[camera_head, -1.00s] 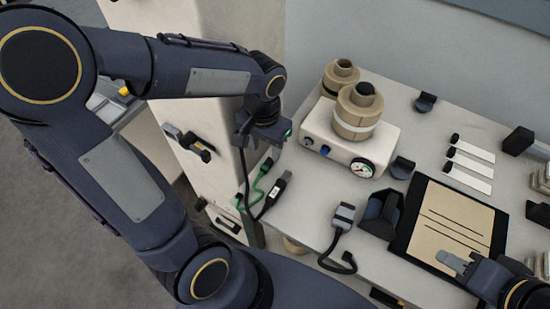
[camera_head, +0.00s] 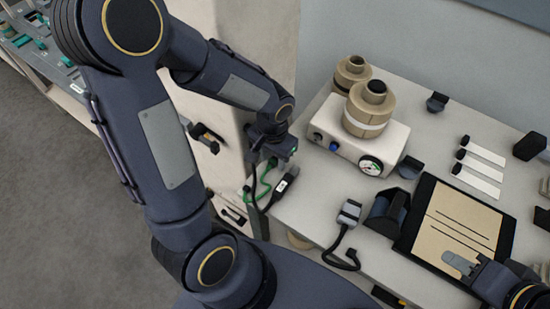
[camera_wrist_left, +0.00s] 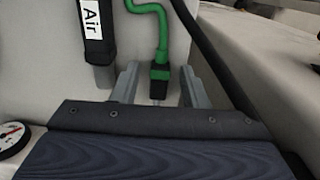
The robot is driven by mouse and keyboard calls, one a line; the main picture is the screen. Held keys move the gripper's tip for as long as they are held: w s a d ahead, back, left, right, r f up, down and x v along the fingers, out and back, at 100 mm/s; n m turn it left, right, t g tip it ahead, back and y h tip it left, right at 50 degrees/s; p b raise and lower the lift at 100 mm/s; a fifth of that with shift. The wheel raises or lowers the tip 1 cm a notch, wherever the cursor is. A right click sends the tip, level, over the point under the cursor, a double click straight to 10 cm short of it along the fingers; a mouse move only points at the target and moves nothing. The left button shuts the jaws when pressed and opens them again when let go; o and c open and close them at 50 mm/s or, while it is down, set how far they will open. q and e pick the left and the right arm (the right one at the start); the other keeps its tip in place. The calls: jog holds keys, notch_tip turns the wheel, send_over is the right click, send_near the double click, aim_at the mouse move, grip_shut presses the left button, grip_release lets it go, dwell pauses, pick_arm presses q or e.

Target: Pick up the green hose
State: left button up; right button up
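The green hose (camera_head: 264,182) hangs at the near left edge of the table, beside a black hose with a label. My left gripper (camera_head: 270,158) is just above it in the head view. In the left wrist view, the gripper's two grey fingers (camera_wrist_left: 160,88) stand apart, with the green hose's connector (camera_wrist_left: 160,72) between them and gaps on both sides. The black hose labelled "Air" (camera_wrist_left: 97,45) is just outside the left finger. My right gripper (camera_head: 462,264) is over the lower edge of the brown clipboard; whether its fingers are parted is unclear.
A white box with a gauge (camera_head: 371,165) carries tan rolls (camera_head: 369,108). A grey connector with a black cable (camera_head: 349,213) and a dark holder (camera_head: 388,214) lie nearer. The clipboard (camera_head: 430,208) and white strips (camera_head: 480,168) are to the right. A pale cabinet stands behind my left arm.

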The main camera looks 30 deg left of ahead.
pick_arm(q)
grip_shut()
jog(key=shift+r, duration=0.2)
